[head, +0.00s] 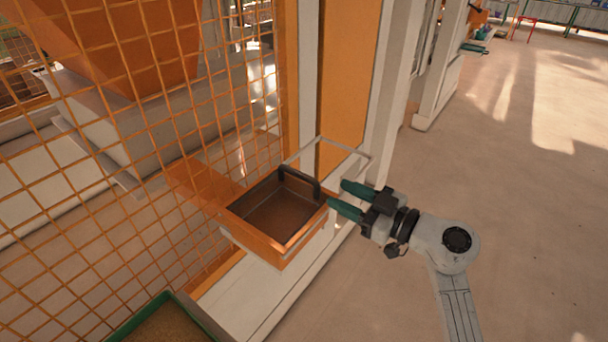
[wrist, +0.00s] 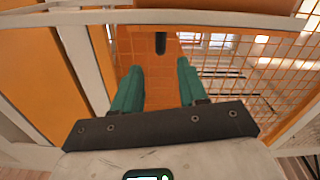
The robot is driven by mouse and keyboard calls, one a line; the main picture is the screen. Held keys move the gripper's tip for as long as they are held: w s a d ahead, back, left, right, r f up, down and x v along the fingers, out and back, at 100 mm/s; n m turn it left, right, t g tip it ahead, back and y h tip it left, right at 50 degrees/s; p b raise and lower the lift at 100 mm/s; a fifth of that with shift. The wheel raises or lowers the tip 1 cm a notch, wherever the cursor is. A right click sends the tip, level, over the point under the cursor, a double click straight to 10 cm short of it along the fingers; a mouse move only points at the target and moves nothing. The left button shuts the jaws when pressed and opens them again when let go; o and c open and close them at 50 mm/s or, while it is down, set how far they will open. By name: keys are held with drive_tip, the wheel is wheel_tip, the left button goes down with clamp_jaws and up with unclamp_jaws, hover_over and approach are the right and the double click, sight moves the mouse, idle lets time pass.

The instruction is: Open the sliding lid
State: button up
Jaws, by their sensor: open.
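An orange box (head: 268,248) stands out from the mesh fence in the head view. A dark handle (head: 299,182) arches at its back right edge; a dark handle-like piece also shows in the wrist view (wrist: 160,43). Inside the box's rim is a brown surface (head: 272,216); I cannot tell whether it is the sliding lid or the box's inside. My gripper (head: 336,194) is open and empty, just right of the box, its green fingers pointing left toward the handle. In the wrist view the fingers stand apart, with the handle-like piece beyond the gap between their tips (wrist: 158,66).
A thin pale frame (head: 345,147) rises behind the box, close to my fingers. Orange mesh (head: 110,150) fills the left. A white post (head: 390,90) stands behind. A green-rimmed tray (head: 190,312) is at the bottom. The floor at right is clear.

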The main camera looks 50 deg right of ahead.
sight(314, 182)
drive_tip(key=w, duration=1)
drive_tip(key=shift+w+a, duration=0.25)
drive_tip(key=shift+w, duration=0.05)
clamp_jaws()
